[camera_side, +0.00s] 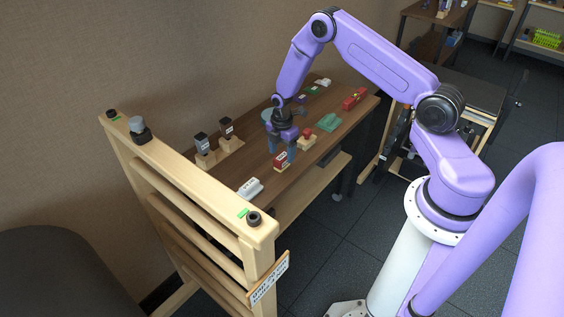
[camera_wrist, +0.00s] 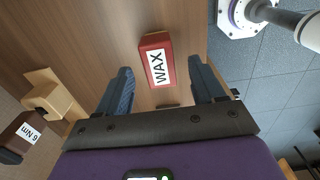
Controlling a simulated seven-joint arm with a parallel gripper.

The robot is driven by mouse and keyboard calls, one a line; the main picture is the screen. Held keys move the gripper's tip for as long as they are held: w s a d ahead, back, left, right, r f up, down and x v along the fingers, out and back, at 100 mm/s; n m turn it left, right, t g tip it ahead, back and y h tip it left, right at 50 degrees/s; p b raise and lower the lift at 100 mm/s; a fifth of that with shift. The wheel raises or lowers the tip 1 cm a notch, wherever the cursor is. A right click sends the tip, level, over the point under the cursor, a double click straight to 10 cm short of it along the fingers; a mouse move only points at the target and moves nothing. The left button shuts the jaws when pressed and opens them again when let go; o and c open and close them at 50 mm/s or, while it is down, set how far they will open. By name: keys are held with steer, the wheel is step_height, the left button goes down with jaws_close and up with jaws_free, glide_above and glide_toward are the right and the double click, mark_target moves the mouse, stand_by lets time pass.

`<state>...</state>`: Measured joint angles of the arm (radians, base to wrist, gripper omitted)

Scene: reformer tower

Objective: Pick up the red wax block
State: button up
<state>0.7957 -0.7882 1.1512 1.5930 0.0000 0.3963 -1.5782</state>
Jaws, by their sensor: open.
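The red wax block (camera_wrist: 147,41) has a white label reading WAX. In the wrist view it lies on the wooden table, between and slightly beyond the tips of my gripper's two blue fingers (camera_wrist: 160,72). No contact shows there. In the side view the red block (camera_side: 280,163) is on the near part of the table, right at my gripper (camera_side: 281,152), which points down with its fingers apart. A finger partly covers the block in that view. I cannot tell the exact height of the fingertips above the table.
A red-knobbed wooden piece (camera_side: 307,139) stands close right of my gripper. A white block (camera_side: 250,188) lies toward the ladder-like wooden frame (camera_side: 190,185). Two dark-topped holders (camera_side: 203,146) stand on the left. Green (camera_side: 328,122) and red (camera_side: 355,98) items lie farther back.

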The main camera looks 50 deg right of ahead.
mark_target(282, 156)
steer(key=shift+f, duration=2.05)
steer(key=c, duration=1.1)
steer(key=shift+r, duration=0.15)
steer(key=shift+w+r, duration=0.1)
steer(key=shift+r, duration=0.4)
steer(key=s+a+r, duration=0.1)
steer(key=s+r, duration=0.7)
steer(key=s, duration=0.1)
steer(key=s+a+r, duration=0.1)
steer(key=s+r, duration=0.2)
steer(key=s, duration=0.2)
steer(key=shift+a+r, duration=0.35)
steer(key=shift+r, duration=0.05)
steer(key=shift+w, duration=0.1)
